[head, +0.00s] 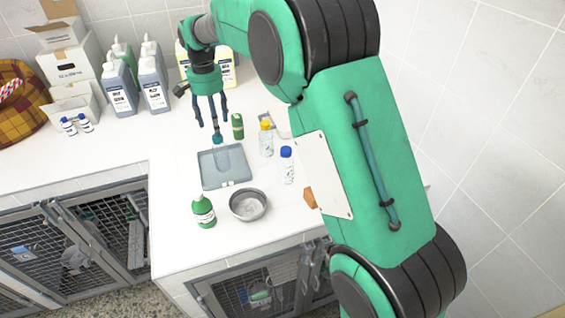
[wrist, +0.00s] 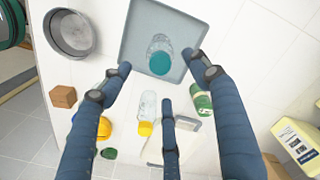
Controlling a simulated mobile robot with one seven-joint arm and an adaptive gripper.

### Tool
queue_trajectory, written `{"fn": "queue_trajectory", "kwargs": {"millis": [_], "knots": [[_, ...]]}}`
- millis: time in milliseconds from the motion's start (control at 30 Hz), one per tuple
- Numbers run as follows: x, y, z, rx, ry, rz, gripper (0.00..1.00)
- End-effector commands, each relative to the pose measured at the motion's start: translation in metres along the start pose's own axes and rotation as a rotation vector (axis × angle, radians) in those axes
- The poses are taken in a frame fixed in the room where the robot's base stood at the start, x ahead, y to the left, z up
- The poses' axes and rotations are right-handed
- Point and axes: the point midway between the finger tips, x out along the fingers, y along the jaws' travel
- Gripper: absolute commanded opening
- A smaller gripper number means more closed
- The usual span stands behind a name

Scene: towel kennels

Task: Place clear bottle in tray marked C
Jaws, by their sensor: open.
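A clear bottle with a teal cap (wrist: 160,56) appears to stand in a shallow grey tray (wrist: 190,20), its cap towards the wrist camera. In the head view, the teal cap (head: 217,138) shows at the far edge of the tray (head: 225,178), and its clear body is hard to make out. I cannot read a letter on the tray. My gripper (head: 212,122) is over the tray's far edge, just above the cap. In the wrist view my gripper (wrist: 163,80) has its fingers spread and nothing between them.
A steel bowl (head: 248,205) and green bottle (head: 203,212) are in front. Large jugs (head: 153,85) stand behind.

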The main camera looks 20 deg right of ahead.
Motion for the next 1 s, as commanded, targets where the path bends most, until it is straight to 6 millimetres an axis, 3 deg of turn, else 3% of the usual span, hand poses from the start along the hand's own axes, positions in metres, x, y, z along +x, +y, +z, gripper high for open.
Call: {"fn": "queue_trajectory", "kwargs": {"millis": [167,367,700,1000], "knots": [[-0.011,0.008,0.005,-0.01,0.009,-0.007,0.61],[-0.041,0.034,0.022,-0.043,0.038,-0.029,0.61],[-0.102,0.107,0.077,-0.138,0.119,-0.076,0.61],[-0.134,0.174,0.137,-0.224,0.198,-0.106,0.61]]}}
